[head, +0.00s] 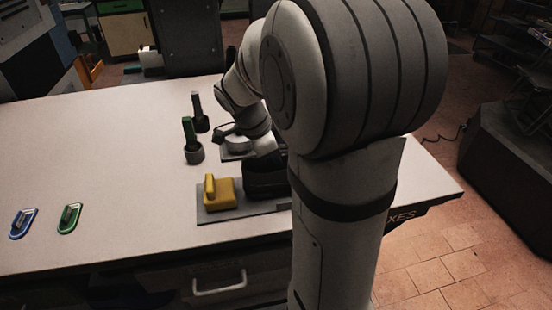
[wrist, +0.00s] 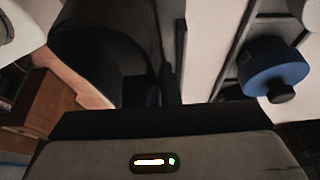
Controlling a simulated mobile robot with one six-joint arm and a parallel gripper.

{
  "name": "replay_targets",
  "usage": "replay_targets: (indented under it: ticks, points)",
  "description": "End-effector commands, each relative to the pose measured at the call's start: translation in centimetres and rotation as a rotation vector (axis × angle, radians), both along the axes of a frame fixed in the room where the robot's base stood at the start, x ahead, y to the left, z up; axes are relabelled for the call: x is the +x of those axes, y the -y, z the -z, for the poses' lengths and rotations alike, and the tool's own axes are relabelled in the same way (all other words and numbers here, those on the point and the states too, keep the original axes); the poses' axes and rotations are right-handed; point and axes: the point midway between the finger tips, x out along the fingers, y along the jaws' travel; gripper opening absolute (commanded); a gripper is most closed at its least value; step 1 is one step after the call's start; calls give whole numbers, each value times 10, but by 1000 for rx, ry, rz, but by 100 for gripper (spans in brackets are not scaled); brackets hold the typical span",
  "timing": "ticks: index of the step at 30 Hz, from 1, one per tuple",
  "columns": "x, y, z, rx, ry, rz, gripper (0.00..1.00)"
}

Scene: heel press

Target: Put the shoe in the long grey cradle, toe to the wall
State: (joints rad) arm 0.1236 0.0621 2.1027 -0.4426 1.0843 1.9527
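A dark, hollow, rounded form, which looks like the shoe (wrist: 105,45), fills the upper left of the wrist view. My gripper (wrist: 172,90) shows there as dark narrow fingers beside the form's right edge. Whether they grip it is unclear. In the head view a black object (head: 263,180) sits beside the yellow block, partly hidden by my arm. I cannot tell whether it is the shoe. The long grey cradle and its wall cannot be made out for certain; a grey plate (head: 240,216) lies under the yellow block.
A yellow block (head: 222,193) stands on the plate. A green-handled tool (head: 191,140) and a dark-handled one (head: 199,115) stand behind it. A blue round part (wrist: 270,68) shows in the wrist view. The table's left is mostly clear.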

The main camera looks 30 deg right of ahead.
Motion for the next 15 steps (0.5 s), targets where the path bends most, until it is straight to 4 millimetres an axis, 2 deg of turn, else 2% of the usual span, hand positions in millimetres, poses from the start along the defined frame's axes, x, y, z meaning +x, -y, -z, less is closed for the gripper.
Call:
replay_targets:
  ticks: [8,9,15]
  points:
    - [0,0,3,-1,2,0,0]
    - [0,0,1,0,1,1,6]
    - [0,0,1,0,1,1,23]
